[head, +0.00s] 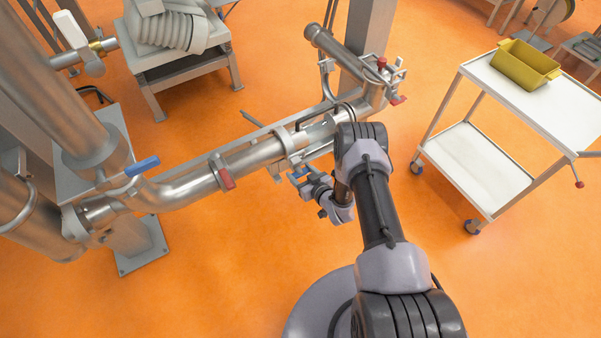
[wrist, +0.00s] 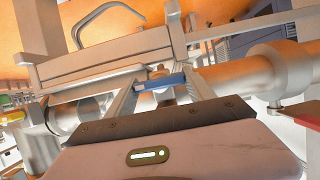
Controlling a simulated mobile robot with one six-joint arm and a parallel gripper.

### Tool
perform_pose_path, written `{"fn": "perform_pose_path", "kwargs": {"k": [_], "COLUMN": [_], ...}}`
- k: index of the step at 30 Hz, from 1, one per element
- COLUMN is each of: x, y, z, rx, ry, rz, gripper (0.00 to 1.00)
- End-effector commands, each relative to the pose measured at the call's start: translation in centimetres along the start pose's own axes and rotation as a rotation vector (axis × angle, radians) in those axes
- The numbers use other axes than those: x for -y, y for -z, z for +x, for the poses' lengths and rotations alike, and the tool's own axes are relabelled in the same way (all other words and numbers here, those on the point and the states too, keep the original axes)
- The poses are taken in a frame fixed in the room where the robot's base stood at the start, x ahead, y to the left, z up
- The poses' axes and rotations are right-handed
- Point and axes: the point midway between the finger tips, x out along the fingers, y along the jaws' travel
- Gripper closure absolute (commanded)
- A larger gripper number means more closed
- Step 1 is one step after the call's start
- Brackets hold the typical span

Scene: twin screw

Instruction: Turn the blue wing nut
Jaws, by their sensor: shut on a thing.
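The blue wing nut (wrist: 160,82) shows in the wrist view as a short blue bar on a metal stud, in front of the pipe. My gripper (wrist: 160,92) has one finger on each side of it and is shut on it. In the head view my gripper (head: 302,180) is beside the pipe clamp, below the pipe run. A small bit of the blue wing nut (head: 299,172) shows there, mostly hidden by the gripper.
A steel pipe (head: 250,158) runs across the middle, with a blue-handled valve (head: 142,166) at left and a red handle (head: 226,180) nearer the clamp. A white trolley (head: 463,165) with a yellow bin (head: 525,64) stands at right. The orange floor below the pipe is clear.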

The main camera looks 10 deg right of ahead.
Motion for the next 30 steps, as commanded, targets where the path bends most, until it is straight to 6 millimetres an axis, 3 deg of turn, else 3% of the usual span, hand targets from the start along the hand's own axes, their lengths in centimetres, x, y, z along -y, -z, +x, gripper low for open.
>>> {"fn": "perform_pose_path", "kwargs": {"k": [6,7,9,10,20,23,30], "x": [0.1,0.1,0.0,0.0,0.0,-0.1,-0.1], "y": [-0.2,-0.2,-0.2,-0.2,0.0,0.1,0.3], "z": [-0.1,-0.1,-0.1,-0.1,-0.4,-1.9,-9.0], "rx": [0.005,0.005,0.004,0.004,0.002,0.004,0.005], "ry": [0.0,0.0,0.0,0.0,-0.001,-0.002,-0.004], "rz": [0.003,0.004,0.003,0.003,0.001,0.003,0.006], "gripper": [0.79,0.32,0.19,0.16,0.16,0.16,0.16]}}
